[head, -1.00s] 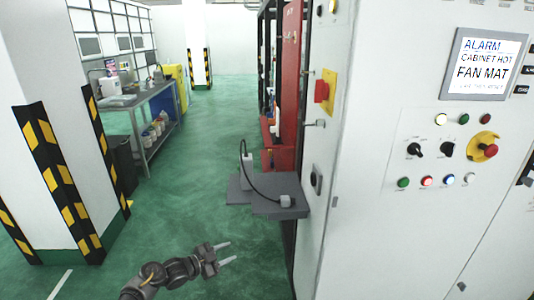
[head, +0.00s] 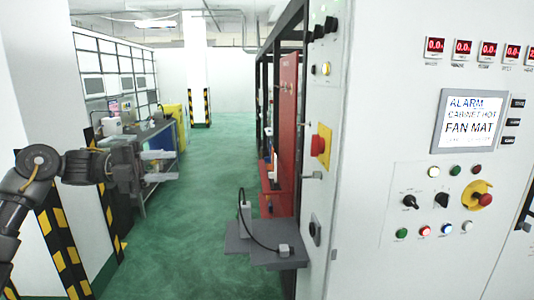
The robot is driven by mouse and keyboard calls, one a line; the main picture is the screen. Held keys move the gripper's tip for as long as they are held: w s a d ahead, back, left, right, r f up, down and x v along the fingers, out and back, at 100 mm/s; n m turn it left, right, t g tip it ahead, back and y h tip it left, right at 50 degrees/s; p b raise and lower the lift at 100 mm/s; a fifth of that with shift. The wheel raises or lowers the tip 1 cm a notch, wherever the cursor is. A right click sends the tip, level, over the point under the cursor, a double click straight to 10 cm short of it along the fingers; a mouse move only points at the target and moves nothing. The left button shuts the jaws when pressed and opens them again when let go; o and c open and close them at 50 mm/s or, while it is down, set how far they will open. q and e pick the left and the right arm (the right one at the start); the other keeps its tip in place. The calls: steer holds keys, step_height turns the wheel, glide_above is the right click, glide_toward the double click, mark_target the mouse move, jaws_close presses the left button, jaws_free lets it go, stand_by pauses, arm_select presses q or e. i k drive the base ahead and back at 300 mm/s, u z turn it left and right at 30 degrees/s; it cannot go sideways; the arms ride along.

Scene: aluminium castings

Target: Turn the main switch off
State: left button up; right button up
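The likely main switch (head: 320,146) is a red handle on a yellow plate, on the narrow left side of the white cabinet (head: 365,120). My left gripper (head: 163,165) is raised at the left of the head view, well to the left of the switch and apart from it. Its two light fingers are spread with a gap between them and nothing in it. A red emergency button on a yellow ring (head: 482,196) sits on the cabinet front. My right gripper does not show.
A grey shelf (head: 262,254) with a small device and cable juts from the cabinet side below the switch. A metal door handle (head: 311,176) sticks out just under the switch. A striped pillar (head: 62,235) stands at left. Green floor between is free.

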mark_target(318, 142)
steer(key=u, duration=0.35)
steer(key=i, duration=0.5)
steer(key=z, duration=1.15)
